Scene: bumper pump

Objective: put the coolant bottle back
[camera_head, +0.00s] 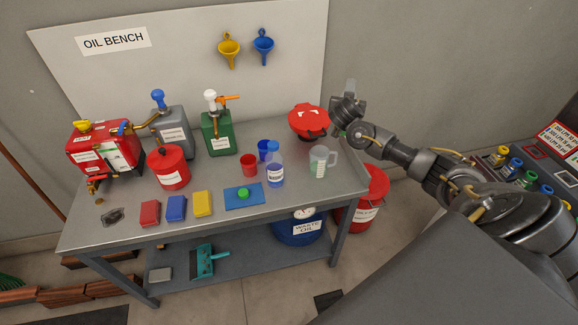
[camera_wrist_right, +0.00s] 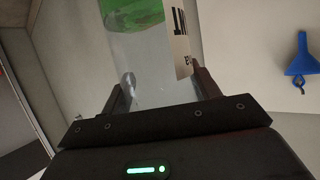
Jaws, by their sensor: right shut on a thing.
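My right gripper (camera_head: 347,108) is raised above the back right corner of the bench, close to the red funnel. In the right wrist view its two fingers (camera_wrist_right: 161,88) are shut on a clear, see-through bottle (camera_wrist_right: 148,82) with a pale label and a green patch near the top edge of the picture. In the head view the bottle (camera_head: 350,87) is a small greyish shape at the fingertips, so its label cannot be read there. A blue-tinted bottle (camera_head: 275,172) with a label stands on the bench. My left gripper is out of view.
The bench (camera_head: 225,220) holds a clear jug (camera_head: 320,160), red cup (camera_head: 249,165), red funnel (camera_head: 309,119), red can (camera_head: 168,168), green can (camera_head: 216,133) and several coloured blocks. A blue funnel (camera_head: 263,45) hangs on the board. The bench's front right is clear.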

